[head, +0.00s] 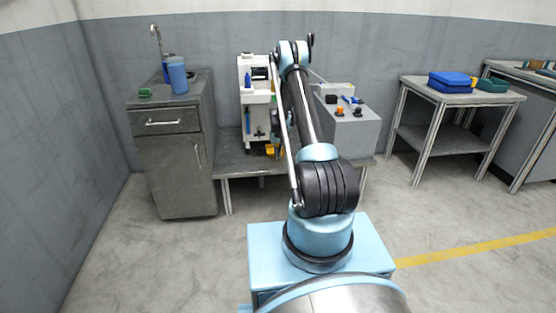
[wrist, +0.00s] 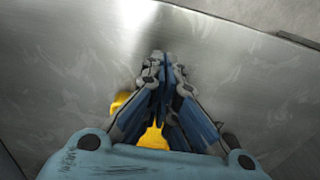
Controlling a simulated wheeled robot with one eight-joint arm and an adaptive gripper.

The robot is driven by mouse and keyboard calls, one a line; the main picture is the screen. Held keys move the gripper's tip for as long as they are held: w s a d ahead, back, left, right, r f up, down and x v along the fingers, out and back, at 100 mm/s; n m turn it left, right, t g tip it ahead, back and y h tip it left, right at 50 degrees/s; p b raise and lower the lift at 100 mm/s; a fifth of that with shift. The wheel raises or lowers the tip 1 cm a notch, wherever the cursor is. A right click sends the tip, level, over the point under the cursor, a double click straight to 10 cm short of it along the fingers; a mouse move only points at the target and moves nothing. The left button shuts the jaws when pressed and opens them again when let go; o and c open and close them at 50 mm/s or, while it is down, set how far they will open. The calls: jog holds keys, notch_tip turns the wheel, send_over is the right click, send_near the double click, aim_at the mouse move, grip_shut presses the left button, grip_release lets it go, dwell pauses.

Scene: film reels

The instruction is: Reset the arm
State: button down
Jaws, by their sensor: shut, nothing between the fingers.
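My gripper (wrist: 164,62) shows in the wrist view with its blue and grey fingers together, nothing between the tips. It points over a bare grey metal surface (wrist: 75,75). Yellow shows between and beside the finger links; I cannot tell what it belongs to. In the head view my arm (head: 305,110) rises from its light blue base and bends over at the top, in front of the metal bench (head: 232,160). The gripper itself cannot be made out clearly there.
On the bench stand a white machine (head: 246,105) and a grey box (head: 350,130) with small knobs. A cabinet (head: 172,160) with a blue container (head: 178,75) is at left. A side table (head: 455,98) holds a blue case (head: 450,85). Floor at right is clear.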

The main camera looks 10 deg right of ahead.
jog(key=s+r, duration=0.5)
jog(key=r, duration=0.8)
jog(key=s+r, duration=0.4)
jog(key=r, duration=1)
jog(key=s+r+t, duration=0.1)
jog(key=s+r, duration=1.2)
jog(key=s, duration=0.4)
jog(key=s+r, duration=0.3)
jog(key=s, duration=1.6)
jog(key=s+f, duration=0.4)
jog(key=s, duration=0.4)
jog(key=s+f+t, duration=0.1)
jog(key=s+f, duration=0.3)
jog(key=s, duration=0.5)
jog(key=shift+d+f, duration=0.15)
jog(key=shift+f, duration=0.15)
